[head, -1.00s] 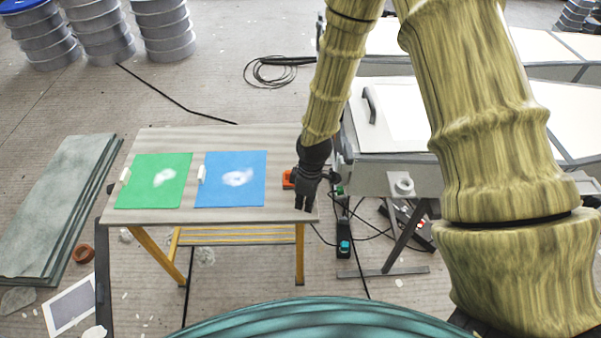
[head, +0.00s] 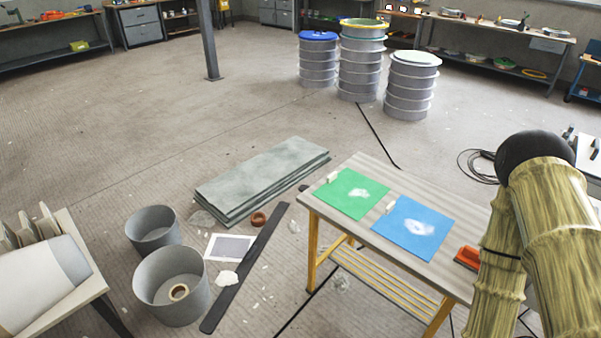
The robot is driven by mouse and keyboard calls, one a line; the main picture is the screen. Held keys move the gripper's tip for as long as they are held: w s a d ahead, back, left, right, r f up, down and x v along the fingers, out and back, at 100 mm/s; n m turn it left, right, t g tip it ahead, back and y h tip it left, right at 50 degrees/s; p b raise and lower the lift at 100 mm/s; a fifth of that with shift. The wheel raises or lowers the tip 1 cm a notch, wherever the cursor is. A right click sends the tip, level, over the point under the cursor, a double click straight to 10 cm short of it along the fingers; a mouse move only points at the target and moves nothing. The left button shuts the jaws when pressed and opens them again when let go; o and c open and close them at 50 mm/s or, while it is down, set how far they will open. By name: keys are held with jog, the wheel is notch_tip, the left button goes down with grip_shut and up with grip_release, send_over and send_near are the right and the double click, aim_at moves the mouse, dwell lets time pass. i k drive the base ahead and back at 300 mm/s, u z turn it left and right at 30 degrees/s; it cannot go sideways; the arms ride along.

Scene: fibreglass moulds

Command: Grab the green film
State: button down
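The green film (head: 350,194) is a flat square sheet with a white patch near its middle. It lies on the left part of the wooden-topped table (head: 372,166), with a small pale block at its left edge. A blue film (head: 413,228) with a white patch and a pale block lies to its right. My arm stands at the right edge of the head view, and my gripper is out of view or hidden behind it. Nothing covers the green film.
An orange tool (head: 467,257) lies on the table near my arm. Stacked grey slabs (head: 262,178), a long dark bar (head: 245,270) and two grey buckets (head: 172,285) are on the floor to the left. Drums (head: 408,85) stand behind. Open floor lies at the back left.

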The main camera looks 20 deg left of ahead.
aim_at(354, 194)
jog(key=z, duration=0.25)
jog(key=k, duration=0.2)
jog(key=u, duration=1.5)
jog(key=i, duration=0.95)
jog(key=z, duration=0.55)
jog(key=i, duration=0.65)
jog(key=z, duration=0.45)
